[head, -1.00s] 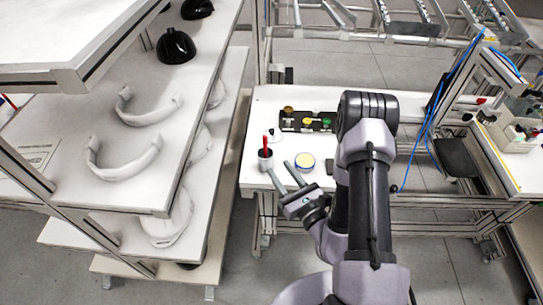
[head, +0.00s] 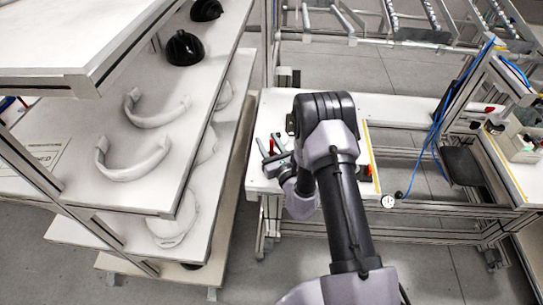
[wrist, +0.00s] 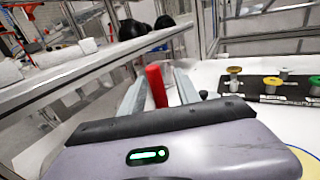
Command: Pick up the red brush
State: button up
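The red brush (head: 271,146) stands upright on the white table, and only its red handle shows. In the wrist view the red handle (wrist: 156,86) rises between the two grey fingers of my gripper (wrist: 158,92). The fingers are apart, with the handle between them and a gap visible on the right side. In the head view my gripper (head: 269,145) is at the brush near the table's left edge. The lower part of the brush and whatever holds it are hidden behind my gripper.
A black tray with coloured spools (wrist: 272,86) lies to the right. A shelf rack with white curved parts (head: 133,160) and black shells (head: 184,48) stands close on the left. The white table (head: 385,112) extends right, with a blue cable (head: 440,120) beyond.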

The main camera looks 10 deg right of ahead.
grip_shut()
jog(key=shift+r, duration=0.15)
notch_tip(320, 180, up, 10)
jog(key=p, duration=0.3)
